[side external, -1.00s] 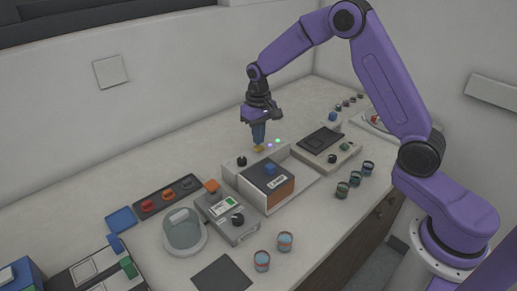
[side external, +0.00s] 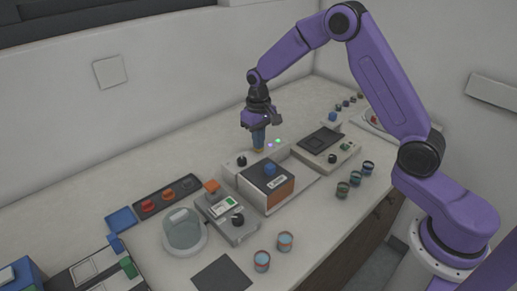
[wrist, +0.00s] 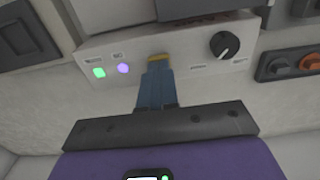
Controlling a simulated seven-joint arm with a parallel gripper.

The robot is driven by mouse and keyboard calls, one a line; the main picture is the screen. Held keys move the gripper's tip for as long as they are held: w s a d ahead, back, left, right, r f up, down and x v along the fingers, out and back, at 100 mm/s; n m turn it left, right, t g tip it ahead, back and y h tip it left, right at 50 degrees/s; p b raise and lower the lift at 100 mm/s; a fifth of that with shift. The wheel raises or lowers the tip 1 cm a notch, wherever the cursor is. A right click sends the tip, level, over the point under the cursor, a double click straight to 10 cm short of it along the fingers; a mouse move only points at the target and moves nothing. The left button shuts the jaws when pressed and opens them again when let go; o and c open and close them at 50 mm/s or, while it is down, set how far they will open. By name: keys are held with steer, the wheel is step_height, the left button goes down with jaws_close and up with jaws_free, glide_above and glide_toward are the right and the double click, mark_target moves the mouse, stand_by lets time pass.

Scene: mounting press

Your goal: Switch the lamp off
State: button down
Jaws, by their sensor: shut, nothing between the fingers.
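Which of these belongs to the lamp I cannot tell. The fingers hide part of the panel.
The orange-sided press block (side external: 285,195) with a blue top knob stands just in front of the panel. A grey box with a dial (side external: 225,218) is left of it, and another device (side external: 323,145) is right. Several cups stand along the front.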

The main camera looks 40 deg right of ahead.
steer(key=shift+f, duration=0.3)
steer(key=shift+r, duration=1.15)
steer(key=shift+r, duration=2.5)
